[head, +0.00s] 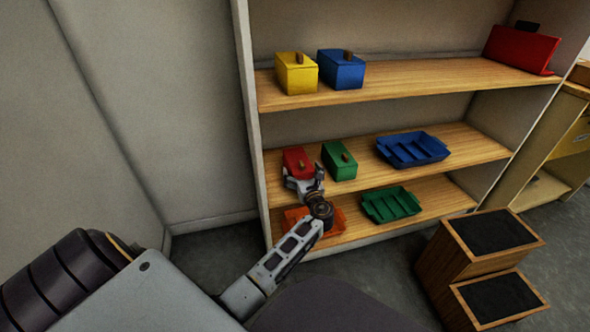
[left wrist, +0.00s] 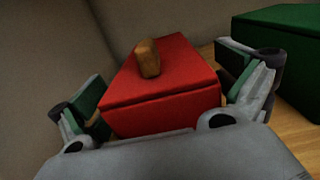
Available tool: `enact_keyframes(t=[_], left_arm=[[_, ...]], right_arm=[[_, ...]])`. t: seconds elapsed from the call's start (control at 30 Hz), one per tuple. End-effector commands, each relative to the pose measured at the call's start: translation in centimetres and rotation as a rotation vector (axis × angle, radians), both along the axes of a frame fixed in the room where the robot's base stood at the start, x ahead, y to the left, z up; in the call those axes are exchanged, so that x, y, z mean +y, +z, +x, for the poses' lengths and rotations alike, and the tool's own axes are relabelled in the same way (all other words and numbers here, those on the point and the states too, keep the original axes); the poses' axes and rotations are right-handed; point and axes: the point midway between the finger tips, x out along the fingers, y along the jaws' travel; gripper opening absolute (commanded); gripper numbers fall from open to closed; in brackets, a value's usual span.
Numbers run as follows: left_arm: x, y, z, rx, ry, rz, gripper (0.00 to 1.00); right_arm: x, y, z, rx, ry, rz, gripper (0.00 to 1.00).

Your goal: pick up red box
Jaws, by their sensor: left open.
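The red box (head: 297,161) with a wooden knob on its lid sits at the left end of the middle shelf, beside the green box. My left gripper (head: 304,181) is at its front. In the left wrist view the red box (left wrist: 165,88) lies between the two open fingers (left wrist: 163,105), one on each side. I cannot tell whether either finger touches it. The box's lower part is hidden behind the gripper. My right gripper is not in view.
The green box (head: 339,162) stands close to the right, with a blue tray (head: 412,148) beyond it. An orange tray (head: 328,229) and a green tray (head: 391,205) are on the lower shelf. Yellow (head: 296,73) and blue (head: 341,69) boxes are above. A wooden step stool (head: 452,262) stands at right.

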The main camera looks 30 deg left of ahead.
Motion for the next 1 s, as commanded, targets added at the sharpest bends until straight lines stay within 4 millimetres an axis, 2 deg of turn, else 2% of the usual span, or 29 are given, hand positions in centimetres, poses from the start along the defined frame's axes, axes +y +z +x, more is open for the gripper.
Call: enact_keyframes(t=[0.57,0.93,1.0], left_arm=[[-0.19,0.03,-0.03,0.0,0.0,0.0,1.0],[-0.17,0.02,-0.03,0.0,0.001,0.0,0.54],[-0.16,0.02,-0.02,0.0,0.001,0.0,0.52]], right_arm=[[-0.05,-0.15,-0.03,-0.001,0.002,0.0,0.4],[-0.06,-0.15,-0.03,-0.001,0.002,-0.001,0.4],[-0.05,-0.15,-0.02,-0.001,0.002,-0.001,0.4]])
